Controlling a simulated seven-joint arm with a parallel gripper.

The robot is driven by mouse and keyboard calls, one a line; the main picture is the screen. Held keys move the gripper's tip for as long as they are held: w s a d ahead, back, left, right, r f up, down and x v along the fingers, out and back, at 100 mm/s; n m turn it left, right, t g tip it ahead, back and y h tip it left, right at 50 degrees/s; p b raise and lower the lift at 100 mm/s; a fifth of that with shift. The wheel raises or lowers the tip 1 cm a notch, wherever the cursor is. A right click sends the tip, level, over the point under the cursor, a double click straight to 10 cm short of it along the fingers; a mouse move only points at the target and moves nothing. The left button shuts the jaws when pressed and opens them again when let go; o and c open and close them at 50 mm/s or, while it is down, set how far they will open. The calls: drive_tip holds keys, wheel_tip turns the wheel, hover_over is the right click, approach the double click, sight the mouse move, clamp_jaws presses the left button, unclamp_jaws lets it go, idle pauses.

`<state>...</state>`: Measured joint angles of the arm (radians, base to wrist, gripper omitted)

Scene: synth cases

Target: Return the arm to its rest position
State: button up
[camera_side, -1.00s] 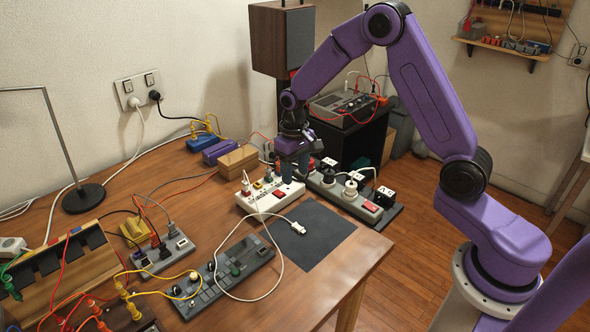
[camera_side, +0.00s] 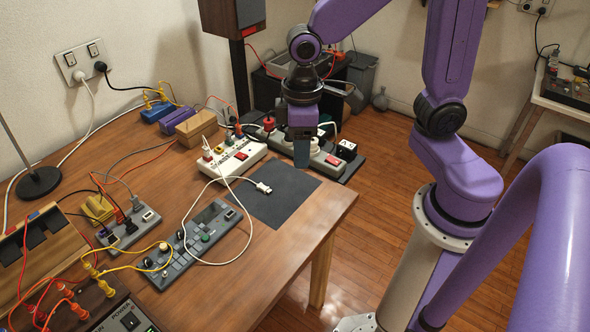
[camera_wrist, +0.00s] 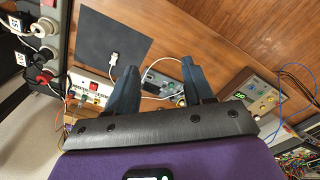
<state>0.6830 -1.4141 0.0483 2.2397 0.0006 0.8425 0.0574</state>
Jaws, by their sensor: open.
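My gripper (camera_side: 301,158) points down over the far edge of the dark mat (camera_side: 287,208), in front of the grey power strip (camera_side: 333,160). In the wrist view its two blue-grey fingers (camera_wrist: 158,66) are apart, with nothing held between them. A white cable passes below them. The purple arm is bent, its upper part cut off by the top of the side view. A white cable plug (camera_side: 263,187) lies on the mat and also shows in the wrist view (camera_wrist: 114,58). The gripper's height above the table is hard to tell.
A white power strip (camera_side: 232,158) with plugs stands left of the gripper. A grey keypad device (camera_side: 205,237) and several cabled boxes cover the left of the wooden table (camera_side: 290,243). A tall speaker (camera_side: 233,15) stands behind. The table's front right corner is clear.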

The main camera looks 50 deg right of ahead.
drive_tip(key=s+d+r+n, duration=0.1)
drive_tip(key=s+d+n, duration=0.1)
drive_tip(key=s, duration=0.4)
drive_tip(key=s+d+n, duration=0.1)
drive_tip(key=s+n, duration=0.1)
drive_tip(key=s, duration=0.5)
drive_tip(key=shift+s+d+r+n, duration=0.3)
drive_tip(key=shift+d+r+n, duration=0.05)
drive_tip(key=shift+d+n, duration=0.05)
